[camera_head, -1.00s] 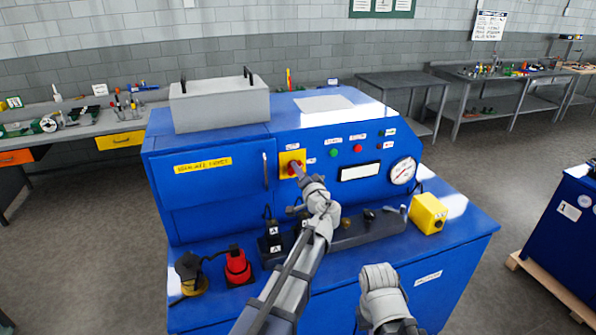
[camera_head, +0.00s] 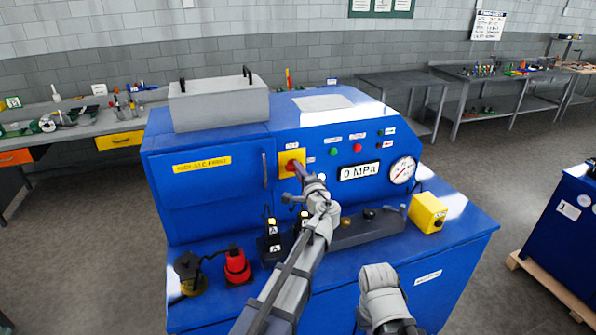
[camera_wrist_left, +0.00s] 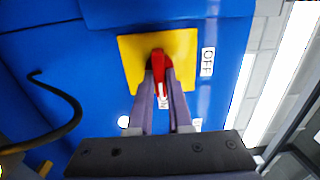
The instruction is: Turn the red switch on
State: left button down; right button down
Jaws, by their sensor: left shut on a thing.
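The red switch (camera_wrist_left: 158,66) is a red rotary handle on a yellow square plate (camera_head: 285,156) on the blue machine's front panel (camera_head: 225,205). In the left wrist view its yellow plate (camera_wrist_left: 183,45) fills the middle, with an "OFF" label (camera_wrist_left: 207,61) at its right. My left gripper (camera_wrist_left: 161,85) is shut on the red handle, one finger on each side. In the head view the left gripper (camera_head: 299,172) reaches the plate and partly covers the handle. My right arm (camera_head: 380,290) shows at bottom centre; its gripper's fingers cannot be made out.
The display (camera_head: 359,171) reads "0 MPa", beside a round gauge (camera_head: 402,170). Green (camera_head: 333,152) and red buttons (camera_head: 358,147) sit above it. A red and black device (camera_head: 236,265) and a yellow box (camera_head: 428,212) stand on the machine's lower ledge.

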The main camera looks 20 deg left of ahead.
dwell(0.5)
pick_arm(q)
jog(key=c, duration=0.8)
grip_release()
jog(key=shift+c, duration=0.2)
jog(key=v, duration=0.8)
jog(key=shift+w, duration=0.1)
